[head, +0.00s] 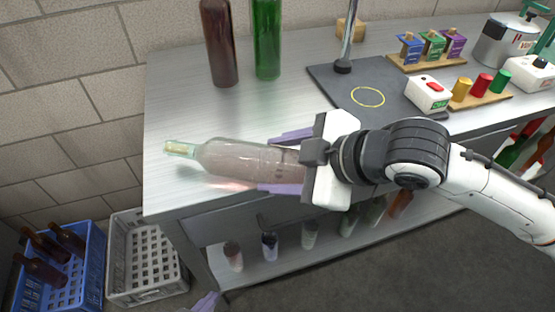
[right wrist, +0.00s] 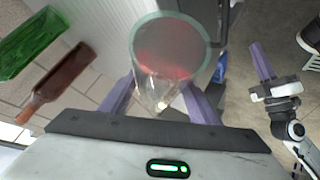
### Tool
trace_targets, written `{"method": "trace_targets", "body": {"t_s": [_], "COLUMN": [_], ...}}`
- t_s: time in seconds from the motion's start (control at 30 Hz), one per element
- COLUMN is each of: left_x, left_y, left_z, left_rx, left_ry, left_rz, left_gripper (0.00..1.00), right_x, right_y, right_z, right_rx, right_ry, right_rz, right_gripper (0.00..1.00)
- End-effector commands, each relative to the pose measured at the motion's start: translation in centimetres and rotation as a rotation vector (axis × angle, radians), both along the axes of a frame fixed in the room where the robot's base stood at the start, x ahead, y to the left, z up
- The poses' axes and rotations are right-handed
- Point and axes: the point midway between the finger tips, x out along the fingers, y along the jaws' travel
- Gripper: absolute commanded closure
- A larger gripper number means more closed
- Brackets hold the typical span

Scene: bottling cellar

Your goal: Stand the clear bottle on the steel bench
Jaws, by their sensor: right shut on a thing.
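The clear bottle (head: 235,158) lies on its side in the head view, its pale-topped neck pointing left. My right gripper (head: 282,162) is shut on it near its base end, one purple finger on each side. In the right wrist view the round end of the bottle (right wrist: 170,45) shows between the fingers (right wrist: 163,103). The bottle is over the left part of the steel bench (head: 180,105); I cannot tell whether it touches the top. A purple fingertip of my left gripper (head: 206,303) shows at the bottom edge; the right wrist view shows its fingers apart and empty.
A brown bottle (head: 220,45) and a green bottle (head: 267,40) stand at the back of the bench. A dark mat with a yellow ring (head: 335,85) lies to their right. Blue (head: 85,265) and grey (head: 118,285) crates stand on the floor at left. The bench's left corner is clear.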

Motion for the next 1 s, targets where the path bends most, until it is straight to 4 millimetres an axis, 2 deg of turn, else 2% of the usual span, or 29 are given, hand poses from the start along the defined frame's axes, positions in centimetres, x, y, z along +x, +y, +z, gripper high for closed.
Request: {"method": "trace_targets", "body": {"t_s": [0.03,0.13,0.5,0.67,1.0], "left_x": [0.0,0.0,0.1,0.1,0.0], "left_y": [0.0,0.0,0.0,0.0,0.2], "left_z": [0.0,0.0,0.2,0.5,1.0], "left_rx": [0.0,-0.001,-0.002,-0.003,-0.003], "left_ry": [-0.001,-0.001,-0.004,-0.005,-0.002], "left_rz": [0.0,0.001,0.0,0.002,0.007], "left_gripper": [1.0,1.0,1.0,1.0,1.0], "right_x": [0.0,0.0,-0.1,-1.2,-4.5], "right_y": [0.0,0.0,-0.2,-1.7,-6.1], "right_z": [-0.1,-0.1,0.4,2.0,6.3], "right_rx": [-0.001,-0.001,0.0,-0.001,-0.003], "right_ry": [0.002,0.002,-0.001,-0.003,-0.002], "right_rz": [0.0,0.0,-0.001,0.0,-0.002], "right_gripper": [0.41,0.26,0.26,0.26,0.26]}}
